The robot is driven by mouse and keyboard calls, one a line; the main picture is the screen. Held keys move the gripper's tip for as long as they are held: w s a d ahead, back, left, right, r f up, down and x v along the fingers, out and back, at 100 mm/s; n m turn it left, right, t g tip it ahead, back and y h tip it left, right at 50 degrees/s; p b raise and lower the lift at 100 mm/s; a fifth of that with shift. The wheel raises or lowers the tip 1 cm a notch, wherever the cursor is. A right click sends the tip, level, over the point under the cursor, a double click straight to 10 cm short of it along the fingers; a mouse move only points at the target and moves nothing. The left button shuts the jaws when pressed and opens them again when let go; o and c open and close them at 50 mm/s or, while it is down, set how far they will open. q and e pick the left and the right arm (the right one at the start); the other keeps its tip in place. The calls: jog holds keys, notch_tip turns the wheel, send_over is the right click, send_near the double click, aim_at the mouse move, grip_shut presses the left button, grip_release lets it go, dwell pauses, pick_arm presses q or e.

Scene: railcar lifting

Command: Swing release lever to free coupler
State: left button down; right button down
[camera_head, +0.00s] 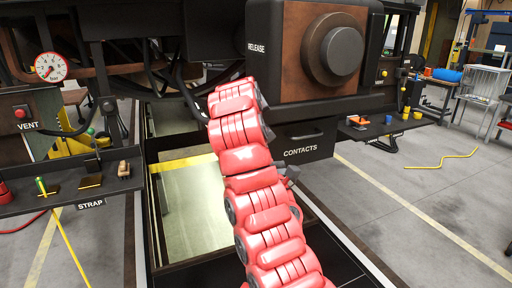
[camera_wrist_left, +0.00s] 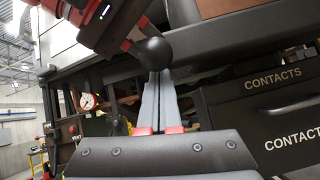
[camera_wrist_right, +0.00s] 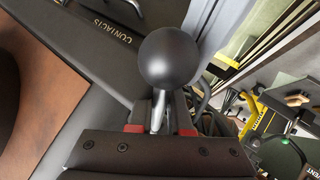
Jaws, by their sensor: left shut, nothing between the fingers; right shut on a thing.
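The release lever shows as a black ball knob (camera_wrist_right: 167,57) on a metal rod in the right wrist view. My right gripper (camera_wrist_right: 160,118) is shut on the rod just below the knob. The knob also shows in the left wrist view (camera_wrist_left: 153,52), just beyond the tips of my left gripper (camera_wrist_left: 157,90), which is shut and empty; I cannot tell whether they touch. In the head view, a red arm of mine rises across the middle and hides the lever and grippers. The RELEASE label (camera_head: 263,46) is on the dark housing. I cannot make out the coupler.
A round black buffer (camera_head: 334,50) sits on a brown plate. Below it is the CONTACTS box (camera_head: 303,140). A pressure gauge (camera_head: 49,66), the VENT button (camera_head: 21,113) and the STRAP shelf (camera_head: 70,199) are at left.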

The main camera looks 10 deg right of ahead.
pick_arm(q)
jog(key=shift+s+d+r, duration=0.1)
jog(key=shift+r, duration=0.15)
pick_arm(e)
jog(key=shift+r, duration=0.15)
pick_arm(q)
jog(key=shift+s+d+r, duration=0.2)
jog(key=shift+s+r, duration=0.2)
jog(key=shift+r, duration=0.4)
pick_arm(e)
jog(key=c, duration=0.8)
grip_release()
jog(key=shift+a+f, duration=0.1)
jog(key=shift+f, duration=0.1)
jog(key=shift+c, duration=0.2)
pick_arm(q)
jog(key=shift+a, duration=0.1)
pick_arm(e)
jog(key=shift+r, duration=0.1)
pick_arm(q)
jog(key=shift+w+f, duration=0.1)
